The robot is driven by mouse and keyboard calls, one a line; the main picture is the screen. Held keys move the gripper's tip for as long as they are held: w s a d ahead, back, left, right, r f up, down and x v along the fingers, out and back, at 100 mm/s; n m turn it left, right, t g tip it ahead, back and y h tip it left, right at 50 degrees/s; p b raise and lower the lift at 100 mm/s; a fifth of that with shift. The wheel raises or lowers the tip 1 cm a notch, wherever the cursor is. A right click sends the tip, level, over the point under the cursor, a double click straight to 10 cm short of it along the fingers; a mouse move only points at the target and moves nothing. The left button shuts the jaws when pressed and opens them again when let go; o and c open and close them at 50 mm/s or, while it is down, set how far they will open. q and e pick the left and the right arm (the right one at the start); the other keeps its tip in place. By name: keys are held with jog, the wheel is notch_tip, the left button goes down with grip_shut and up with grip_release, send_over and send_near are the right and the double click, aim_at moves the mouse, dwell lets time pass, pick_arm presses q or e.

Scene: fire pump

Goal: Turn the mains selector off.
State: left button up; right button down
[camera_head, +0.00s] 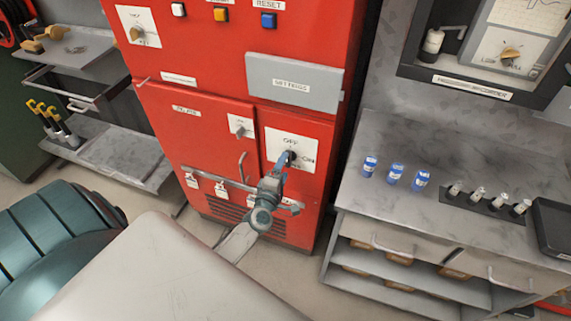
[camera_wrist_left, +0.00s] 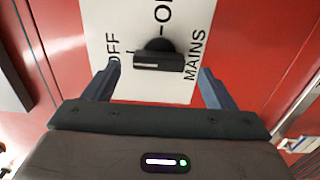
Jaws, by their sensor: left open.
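The mains selector is a dark knob (camera_wrist_left: 158,58) on a white plate (camera_wrist_left: 150,20) marked OFF, ON and MAINS. Its bar lies across the left wrist view, and I cannot tell which mark it points at. In the head view the plate (camera_head: 305,140) is on the red cabinet's lower right door, and the knob is largely hidden by my gripper. My left gripper (camera_head: 284,168) is in front of the plate. In the left wrist view its fingers (camera_wrist_left: 157,70) are open, one on each side of the knob, with gaps showing. My right gripper is out of view.
The red cabinet (camera_head: 220,85) also has a smaller switch (camera_head: 240,126), a grey SETTINGS panel (camera_head: 294,82) and a horizontal rail below.

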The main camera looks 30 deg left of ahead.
pick_arm(q)
jog(key=v, duration=0.8)
jog(key=shift+b, duration=0.45)
